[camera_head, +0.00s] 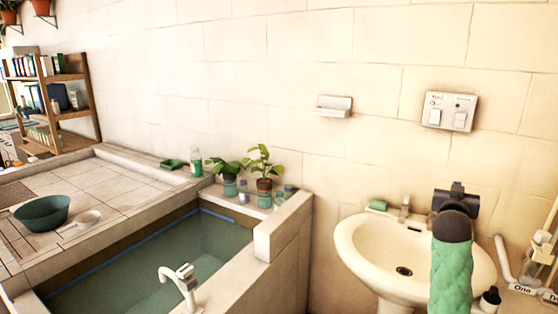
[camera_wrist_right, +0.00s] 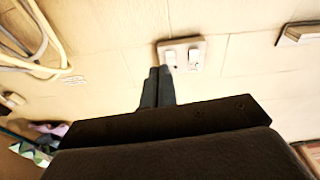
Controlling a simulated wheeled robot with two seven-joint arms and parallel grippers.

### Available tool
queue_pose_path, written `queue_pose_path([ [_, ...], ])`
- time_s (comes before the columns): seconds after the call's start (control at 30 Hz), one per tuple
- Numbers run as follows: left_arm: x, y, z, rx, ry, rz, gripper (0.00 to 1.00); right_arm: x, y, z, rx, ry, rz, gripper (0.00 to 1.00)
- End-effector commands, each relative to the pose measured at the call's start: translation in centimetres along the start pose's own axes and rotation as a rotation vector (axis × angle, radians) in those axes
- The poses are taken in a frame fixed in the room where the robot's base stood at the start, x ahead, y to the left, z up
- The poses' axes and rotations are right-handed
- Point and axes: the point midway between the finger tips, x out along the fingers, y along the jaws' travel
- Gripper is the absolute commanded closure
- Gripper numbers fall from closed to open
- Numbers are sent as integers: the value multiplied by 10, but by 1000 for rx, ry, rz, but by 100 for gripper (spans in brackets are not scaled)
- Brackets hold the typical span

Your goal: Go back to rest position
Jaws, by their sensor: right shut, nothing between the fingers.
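My right arm in its green quilted sleeve comes up from the bottom right in the head view, over the right side of the washbasin (camera_head: 365,240). My right gripper (camera_head: 456,186) is dark and points toward the wall, below the white two-switch plate (camera_head: 450,111). In the right wrist view the two dark fingers of this gripper (camera_wrist_right: 158,72) are together with nothing between them. The switch plate (camera_wrist_right: 182,53) shows just beyond the fingertips there; I cannot tell the exact gap. My left gripper is not in view.
A green soap (camera_head: 377,205) and a tap (camera_head: 404,209) sit on the basin's back rim. A wall soap holder (camera_head: 334,106) is left of the switches. A water-filled trough (camera_head: 150,265), potted plants (camera_head: 264,168) and a green bowl (camera_head: 42,213) are at left.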

Motion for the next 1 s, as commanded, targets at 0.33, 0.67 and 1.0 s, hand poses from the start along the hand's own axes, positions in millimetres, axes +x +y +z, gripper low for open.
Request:
queue_pose_path([
  [0.33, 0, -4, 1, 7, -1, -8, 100, -60, -68, 58, -57, -338, -199, 100],
  [0.67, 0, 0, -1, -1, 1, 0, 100, -183, -128, 184, -186, -677, -441, 100],
  [1.0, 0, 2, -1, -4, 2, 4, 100, -335, -146, 304, -278, -961, -632, 100],
])
